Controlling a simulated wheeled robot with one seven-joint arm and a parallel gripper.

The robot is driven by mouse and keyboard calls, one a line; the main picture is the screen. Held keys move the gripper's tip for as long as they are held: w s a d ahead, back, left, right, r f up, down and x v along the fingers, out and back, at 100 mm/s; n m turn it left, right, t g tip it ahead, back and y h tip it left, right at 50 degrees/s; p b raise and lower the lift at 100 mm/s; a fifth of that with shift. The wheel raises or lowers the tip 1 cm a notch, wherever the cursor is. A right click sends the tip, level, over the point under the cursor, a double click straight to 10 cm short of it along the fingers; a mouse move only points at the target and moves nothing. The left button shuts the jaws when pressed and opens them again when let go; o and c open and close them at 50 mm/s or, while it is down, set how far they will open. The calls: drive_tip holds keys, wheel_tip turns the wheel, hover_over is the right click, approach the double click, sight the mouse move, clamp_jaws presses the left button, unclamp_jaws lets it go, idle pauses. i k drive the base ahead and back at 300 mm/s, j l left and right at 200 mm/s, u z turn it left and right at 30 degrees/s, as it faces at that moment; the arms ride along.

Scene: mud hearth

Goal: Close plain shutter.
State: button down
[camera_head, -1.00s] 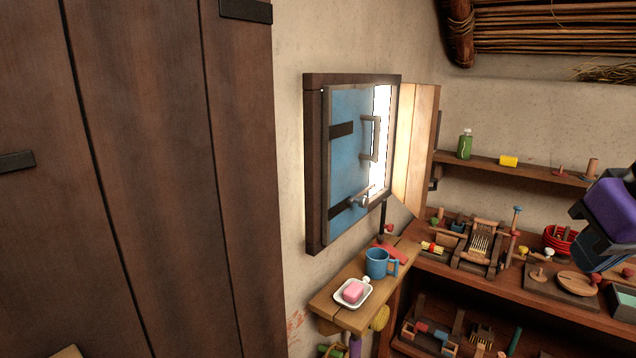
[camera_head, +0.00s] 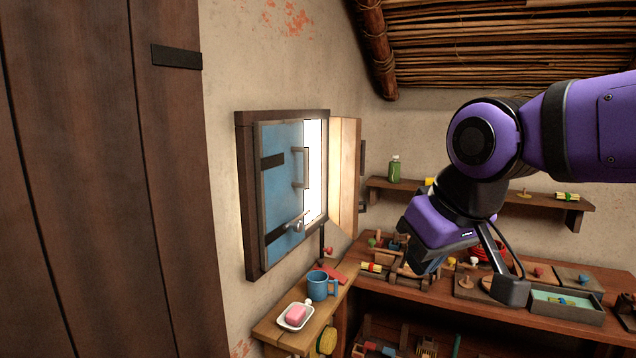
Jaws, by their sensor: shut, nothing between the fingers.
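The plain shutter (camera_head: 345,178) is a bare pale wood panel at the right side of the window. It stands swung open, away from the bright opening. The blue shutter (camera_head: 282,170), with dark straps, a handle and a latch, covers the left part of the dark window frame (camera_head: 247,200). A bright strip shows between the two shutters. My gripper (camera_head: 511,289) is shut and empty, hanging in front of the workbench, right of the window and well apart from the plain shutter.
A small wooden shelf (camera_head: 268,327) below the window holds a blue mug (camera_head: 321,286) and a soap dish (camera_head: 296,316). The workbench (camera_head: 400,300) is crowded with small items. A wall shelf (camera_head: 378,187) carries a green bottle (camera_head: 394,169). A large dark wooden door (camera_head: 100,180) fills the left.

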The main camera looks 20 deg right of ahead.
sight(347, 150)
drive_tip(key=k+l+u, duration=0.15)
drive_tip(key=l, duration=0.25)
drive_tip(key=l+u, duration=0.2)
drive_tip(key=l, duration=0.2)
drive_tip(key=k+l+u, duration=0.15)
drive_tip(key=l, duration=0.2)
drive_tip(key=k+l+u, duration=0.2)
drive_tip(key=l, duration=0.2)
drive_tip(key=k+l, duration=0.15)
drive_tip(key=l, duration=0.2)
drive_tip(key=k+l, duration=0.15)
drive_tip(key=l, duration=0.2)
drive_tip(key=k+l, duration=0.15)
drive_tip(key=l, duration=0.2)
drive_tip(key=k+l+u, duration=0.1)
drive_tip(key=l, duration=0.25)
drive_tip(key=k+l, duration=0.2)
drive_tip(key=l, duration=0.15)
drive_tip(key=k+l, duration=0.15)
drive_tip(key=l, duration=0.2)
drive_tip(key=i+j, duration=0.15)
drive_tip(key=i, duration=0.35)
drive_tip(key=i+j+z, duration=0.1)
drive_tip(key=i, duration=0.4)
